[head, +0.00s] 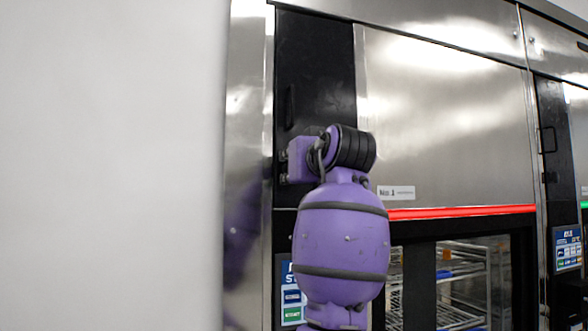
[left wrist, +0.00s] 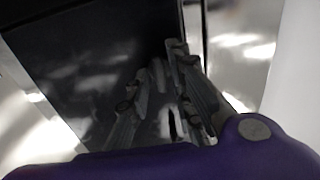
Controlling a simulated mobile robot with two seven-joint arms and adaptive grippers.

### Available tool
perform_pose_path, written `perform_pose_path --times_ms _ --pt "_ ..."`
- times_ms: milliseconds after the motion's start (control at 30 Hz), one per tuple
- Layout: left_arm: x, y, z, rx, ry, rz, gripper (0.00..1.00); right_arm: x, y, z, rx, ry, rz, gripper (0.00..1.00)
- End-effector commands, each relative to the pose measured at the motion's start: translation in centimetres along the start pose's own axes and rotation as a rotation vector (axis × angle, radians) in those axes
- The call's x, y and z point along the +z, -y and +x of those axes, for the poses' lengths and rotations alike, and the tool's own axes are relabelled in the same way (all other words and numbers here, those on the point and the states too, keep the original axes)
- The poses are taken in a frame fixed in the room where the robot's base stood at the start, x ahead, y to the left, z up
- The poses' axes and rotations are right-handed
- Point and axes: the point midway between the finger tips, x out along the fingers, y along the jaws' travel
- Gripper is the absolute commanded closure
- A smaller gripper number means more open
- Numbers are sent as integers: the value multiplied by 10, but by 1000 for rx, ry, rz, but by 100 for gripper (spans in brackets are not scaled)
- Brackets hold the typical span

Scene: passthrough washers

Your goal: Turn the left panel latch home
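The left black panel (head: 315,75) stands upright at the left of the first steel machine. A dark latch handle (head: 290,105) shows faintly near its left edge. My left gripper (head: 284,166) is below that handle, in front of the panel; the wrist hides most of it. In the left wrist view the panel (left wrist: 95,60) fills the background, and the fingers of my left gripper (left wrist: 167,62) lean together with their tips nearly meeting. I see nothing held between them. Whether they touch the panel cannot be told. My right gripper is not in view.
A steel door (head: 450,110) with a red light strip (head: 460,213) is right of the panel, above an opening with wire racks (head: 460,275). A blank pale surface (head: 110,165) fills the left. A second machine with a black panel (head: 555,110) stands at right.

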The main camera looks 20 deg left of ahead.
Motion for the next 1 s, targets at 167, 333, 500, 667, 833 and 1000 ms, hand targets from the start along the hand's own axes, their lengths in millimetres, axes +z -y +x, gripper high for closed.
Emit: perform_pose_path --times_ms 167,333,500,667,833,1000 --pt "0 0 0 0 0 1 72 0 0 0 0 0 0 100" --pt "0 0 -1 0 0 1 72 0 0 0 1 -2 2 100" --pt "0 -1 -20 3 -2 1 72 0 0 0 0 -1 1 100" --pt "0 -1 -54 4 -2 0 72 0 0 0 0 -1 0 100" --pt "0 -1 -89 3 -1 0 72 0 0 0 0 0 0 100" --pt "0 -1 -112 2 -1 0 72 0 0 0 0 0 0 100"
